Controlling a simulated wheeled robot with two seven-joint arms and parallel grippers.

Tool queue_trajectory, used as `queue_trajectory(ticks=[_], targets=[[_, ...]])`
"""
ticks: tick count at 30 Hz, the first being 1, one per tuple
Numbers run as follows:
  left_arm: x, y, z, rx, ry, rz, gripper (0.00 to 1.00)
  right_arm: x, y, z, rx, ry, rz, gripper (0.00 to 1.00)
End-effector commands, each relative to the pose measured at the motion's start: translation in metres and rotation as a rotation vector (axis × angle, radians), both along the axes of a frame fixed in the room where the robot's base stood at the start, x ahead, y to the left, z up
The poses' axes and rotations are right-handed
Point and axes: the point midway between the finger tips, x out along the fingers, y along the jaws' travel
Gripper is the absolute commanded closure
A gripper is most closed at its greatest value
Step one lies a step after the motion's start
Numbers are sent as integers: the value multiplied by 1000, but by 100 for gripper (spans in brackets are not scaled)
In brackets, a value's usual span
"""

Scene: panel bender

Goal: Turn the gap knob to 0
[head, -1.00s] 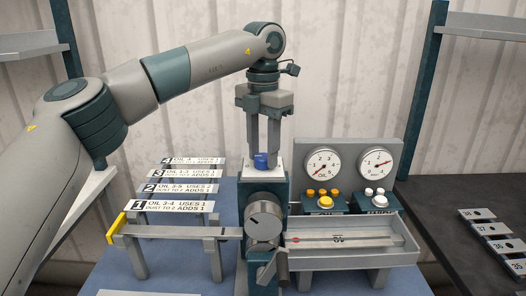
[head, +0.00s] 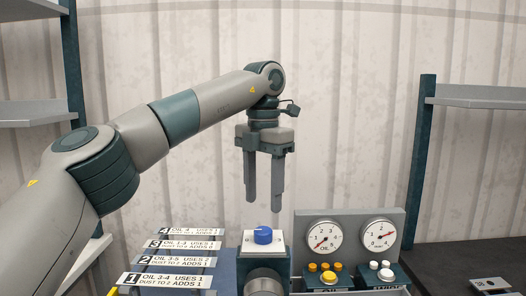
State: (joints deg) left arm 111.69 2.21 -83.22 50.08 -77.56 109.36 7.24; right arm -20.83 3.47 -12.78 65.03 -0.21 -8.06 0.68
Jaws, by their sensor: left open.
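A blue knob (head: 263,235) sits on a white plate (head: 250,247) on top of a dark post. I cannot read any scale on the plate. Below it, a round grey dial (head: 264,282) on the post's front is cut off by the lower picture edge. My left gripper (head: 264,208) points straight down above the blue knob. Its two fingers are apart, with nothing between them, and a gap shows between the fingertips and the knob. My right gripper is not in view.
Two round gauges (head: 324,237) (head: 378,235) stand on a grey panel at the right, with yellow buttons (head: 330,278) and white buttons (head: 386,274) below. Numbered label strips (head: 165,280) lie at the left. Shelves flank both sides.

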Motion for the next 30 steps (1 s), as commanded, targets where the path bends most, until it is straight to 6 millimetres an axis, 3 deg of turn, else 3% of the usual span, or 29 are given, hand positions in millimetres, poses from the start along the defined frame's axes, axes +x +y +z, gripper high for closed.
queue_trajectory(ticks=[6,9,12,21,30], targets=[[-1,-1,46,-1,-1,1,50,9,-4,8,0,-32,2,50],[0,-1,65,-1,-3,2,50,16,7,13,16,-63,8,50],[0,0,79,-1,-1,2,50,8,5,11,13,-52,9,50],[0,0,97,-1,0,0,50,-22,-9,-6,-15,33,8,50],[0,0,98,-1,-1,0,50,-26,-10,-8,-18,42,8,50]])
